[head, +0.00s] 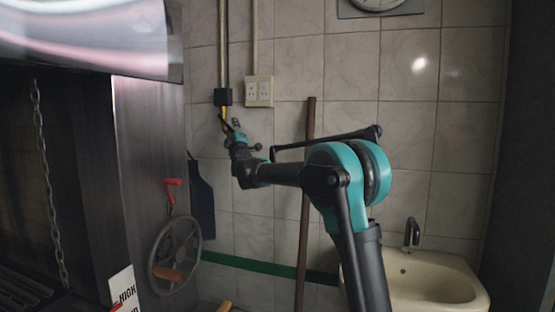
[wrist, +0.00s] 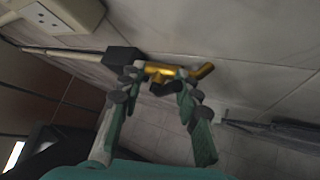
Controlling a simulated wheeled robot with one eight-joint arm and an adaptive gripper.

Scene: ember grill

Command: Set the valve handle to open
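A brass-yellow valve (wrist: 160,72) sits at the end of a dark block on a pipe along the tiled wall. Its yellow handle (wrist: 204,70) sticks out to the right in the wrist view. In the head view only a small yellow part of the valve (head: 224,112) shows below the black block. My gripper (wrist: 158,86) is open, its two fingers apart on either side of the valve's body in the picture. I cannot tell whether either finger touches it. In the head view my gripper (head: 235,126) is small and close to the valve, just below the block.
A white wall socket (head: 259,91) is right of the black block (head: 223,97). A brown pole (head: 307,190) leans against the wall, and a sink (head: 430,280) is at lower right. A spoked wheel (head: 175,250) and a hanging chain (head: 43,170) are at left.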

